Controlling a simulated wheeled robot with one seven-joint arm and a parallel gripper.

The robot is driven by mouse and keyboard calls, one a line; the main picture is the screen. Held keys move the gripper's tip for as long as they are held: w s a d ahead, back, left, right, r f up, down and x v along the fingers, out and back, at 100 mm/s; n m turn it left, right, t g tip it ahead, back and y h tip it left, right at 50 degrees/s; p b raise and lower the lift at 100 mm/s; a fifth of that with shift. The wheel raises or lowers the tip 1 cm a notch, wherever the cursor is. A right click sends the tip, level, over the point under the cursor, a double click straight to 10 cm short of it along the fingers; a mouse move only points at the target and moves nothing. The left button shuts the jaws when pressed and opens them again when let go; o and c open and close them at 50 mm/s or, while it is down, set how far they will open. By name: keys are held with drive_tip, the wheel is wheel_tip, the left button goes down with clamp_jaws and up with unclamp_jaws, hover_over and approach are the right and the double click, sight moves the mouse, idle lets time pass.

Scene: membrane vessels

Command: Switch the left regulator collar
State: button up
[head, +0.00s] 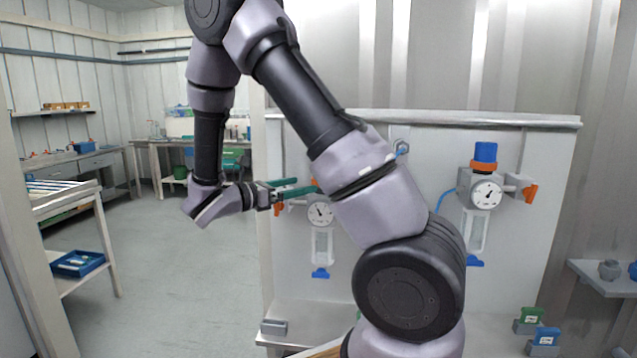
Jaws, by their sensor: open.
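The left regulator (320,213) is on the upright panel, with a round white dial and a clear tube below it ending in a blue piece. Its collar is mostly hidden behind my gripper and arm; a bit of orange (314,182) shows at the fingertips. My gripper (306,185) has green fingers, is open, and points right at the height of the regulator's top. Whether the fingers are around the collar or in front of it, I cannot tell. The right regulator (487,194) shows a blue and orange collar (485,155) on top.
My arm crosses the panel (540,180) and hides its middle. Green (530,316) and blue (546,337) labelled blocks stand at the lower right. A grey shelf (605,280) juts out at the far right. A rack with a blue tray (78,263) stands left; the floor between is clear.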

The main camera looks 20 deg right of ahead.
drive_tip(key=d, duration=0.3)
drive_tip(key=w+d, duration=0.1)
drive_tip(key=d, duration=0.3)
drive_tip(key=shift+w, duration=0.15)
